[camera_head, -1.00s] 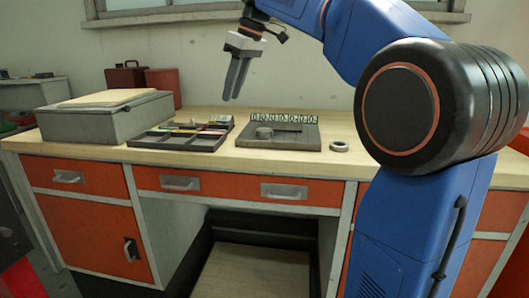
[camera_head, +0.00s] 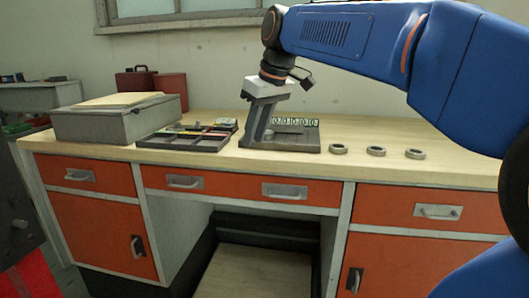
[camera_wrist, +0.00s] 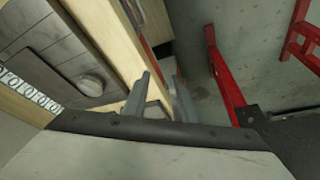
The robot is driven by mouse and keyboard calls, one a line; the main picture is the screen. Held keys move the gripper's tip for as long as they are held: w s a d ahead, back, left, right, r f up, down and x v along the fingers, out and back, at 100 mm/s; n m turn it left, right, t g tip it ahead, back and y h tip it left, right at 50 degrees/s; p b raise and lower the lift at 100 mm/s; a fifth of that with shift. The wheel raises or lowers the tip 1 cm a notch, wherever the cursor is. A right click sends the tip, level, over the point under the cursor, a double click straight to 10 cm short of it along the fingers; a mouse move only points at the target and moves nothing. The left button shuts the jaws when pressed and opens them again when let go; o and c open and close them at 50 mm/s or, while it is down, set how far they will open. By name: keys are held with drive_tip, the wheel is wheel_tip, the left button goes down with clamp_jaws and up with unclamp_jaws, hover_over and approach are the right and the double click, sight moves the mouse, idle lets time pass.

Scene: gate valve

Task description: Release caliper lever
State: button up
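My gripper (camera_head: 253,143) points down over the bench, in front of the left part of a dark flat plate (camera_head: 304,143). Its two fingers look apart, with nothing between them; they also show in the wrist view (camera_wrist: 162,82). A row of round-marked tiles (camera_head: 296,122) runs along the plate's back edge. In the wrist view a round grey knob (camera_wrist: 90,85) stands on the plate, to the left of the fingers and apart from them. In the head view the gripper hides the knob. I cannot make out a caliper lever in either view.
Three metal rings (camera_head: 376,151) lie in a row on the wooden bench (camera_head: 455,166) right of the plate. A divided dark tray (camera_head: 190,145) and a grey box (camera_head: 118,124) stand to the left. Orange drawers (camera_head: 290,191) are below.

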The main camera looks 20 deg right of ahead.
drive_tip(key=shift+m, duration=0.4)
drive_tip(key=shift+s+f, duration=0.8)
drive_tip(key=shift+s, duration=0.3)
drive_tip(key=shift+s+f, duration=0.8)
drive_tip(key=shift+s, duration=0.25)
